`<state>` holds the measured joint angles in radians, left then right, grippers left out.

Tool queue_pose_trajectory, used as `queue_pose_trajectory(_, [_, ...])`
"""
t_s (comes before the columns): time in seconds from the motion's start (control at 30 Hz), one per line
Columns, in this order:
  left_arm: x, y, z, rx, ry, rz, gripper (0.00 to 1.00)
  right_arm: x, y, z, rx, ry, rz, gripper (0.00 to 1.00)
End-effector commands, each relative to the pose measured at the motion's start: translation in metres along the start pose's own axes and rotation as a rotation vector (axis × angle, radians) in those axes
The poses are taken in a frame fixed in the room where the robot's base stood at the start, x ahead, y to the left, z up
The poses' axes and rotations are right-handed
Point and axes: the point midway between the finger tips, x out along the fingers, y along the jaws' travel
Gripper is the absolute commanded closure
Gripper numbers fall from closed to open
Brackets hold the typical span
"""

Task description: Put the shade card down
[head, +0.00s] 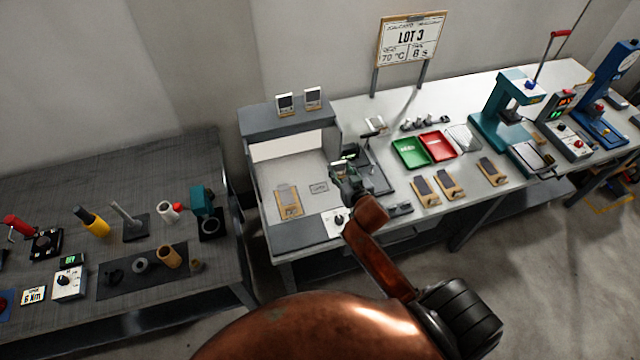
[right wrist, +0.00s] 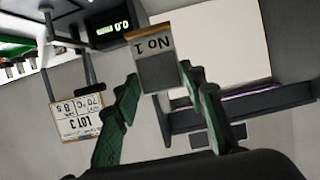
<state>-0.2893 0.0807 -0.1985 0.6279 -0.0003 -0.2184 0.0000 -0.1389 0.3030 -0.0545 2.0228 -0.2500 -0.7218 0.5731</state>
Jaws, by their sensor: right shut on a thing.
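The shade card (right wrist: 158,68), a small card with a grey patch and a "No 1" strip, shows in the right wrist view. My right gripper (right wrist: 160,88) is shut on it, with a green finger on each side. In the head view my right gripper (head: 343,172) is above the bench, at the right side of the grey viewing booth (head: 290,124); the card itself is hard to make out there. A brown card with a grey patch (head: 288,201) lies on the booth floor, next to a small labelled plate (head: 318,188). My left gripper is not in view.
A dark stand with a display (head: 375,178) is right beside my gripper. A green tray (head: 411,153), a red tray (head: 438,146) and several brown cards (head: 447,185) lie farther right. A white dial box (head: 338,222) stands at the booth's front. The booth floor has bare room.

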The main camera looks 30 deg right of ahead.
Motion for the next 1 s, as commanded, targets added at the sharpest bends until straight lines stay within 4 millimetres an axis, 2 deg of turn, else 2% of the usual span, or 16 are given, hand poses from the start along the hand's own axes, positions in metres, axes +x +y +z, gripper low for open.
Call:
queue_pose_trajectory(0.1, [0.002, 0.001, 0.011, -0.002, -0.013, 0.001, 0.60, 0.020, -0.025, 0.010, 0.002, -0.002, -0.002, 0.85])
queue_pose_trajectory(0.2, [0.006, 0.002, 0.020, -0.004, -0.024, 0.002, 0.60, 0.034, -0.037, 0.027, 0.001, -0.003, -0.001, 0.85])
queue_pose_trajectory(0.33, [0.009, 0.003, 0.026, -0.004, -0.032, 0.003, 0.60, 0.048, -0.049, 0.041, 0.000, -0.001, 0.000, 0.85])
queue_pose_trajectory(0.57, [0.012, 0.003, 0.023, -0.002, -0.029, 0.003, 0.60, 0.059, -0.060, 0.052, 0.000, 0.000, -0.001, 0.85])
queue_pose_trajectory(0.77, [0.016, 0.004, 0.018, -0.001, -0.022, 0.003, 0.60, 0.069, -0.060, 0.078, -0.001, -0.002, 0.000, 0.85])
queue_pose_trajectory(1.0, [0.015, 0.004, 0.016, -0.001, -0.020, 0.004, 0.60, 0.070, -0.061, 0.080, -0.002, 0.001, -0.001, 0.85])
